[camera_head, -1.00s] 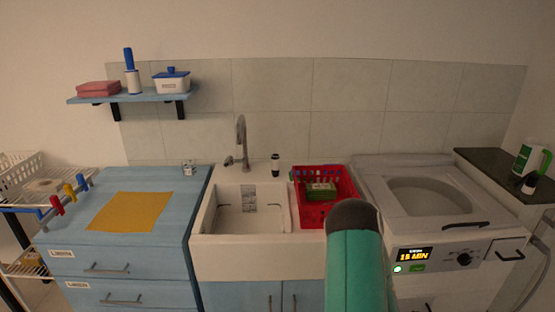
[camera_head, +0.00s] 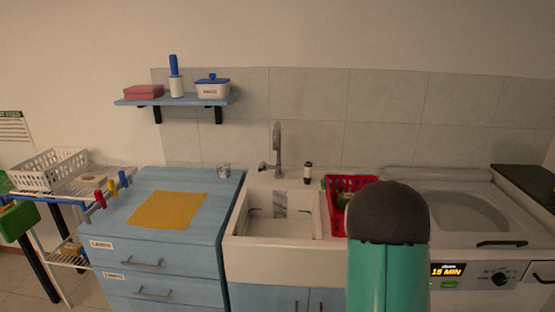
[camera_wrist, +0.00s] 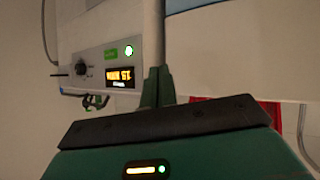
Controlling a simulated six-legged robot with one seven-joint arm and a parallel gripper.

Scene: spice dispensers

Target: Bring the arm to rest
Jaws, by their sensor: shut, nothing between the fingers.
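My teal arm (camera_head: 388,270) with a dark rounded end rises at the lower right of the head view, in front of the red basket and the washer. The head view does not show my fingers. In the wrist view my gripper (camera_wrist: 157,86) shows two green fingers side by side, shut with nothing between them. Beyond them the washer's control panel (camera_wrist: 100,68) appears upside down, with a lit display and a green light. The fingers look apart from the panel, though the distance is hard to tell.
A red basket (camera_head: 335,207), partly hidden by my arm, stands right of the white sink (camera_head: 240,228). The washer (camera_head: 515,240) is at the right. A blue cabinet (camera_head: 225,200) bears a yellow cloth (camera_head: 168,209). A wire rack (camera_head: 75,187) stands left; a shelf (camera_head: 135,102) hangs above.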

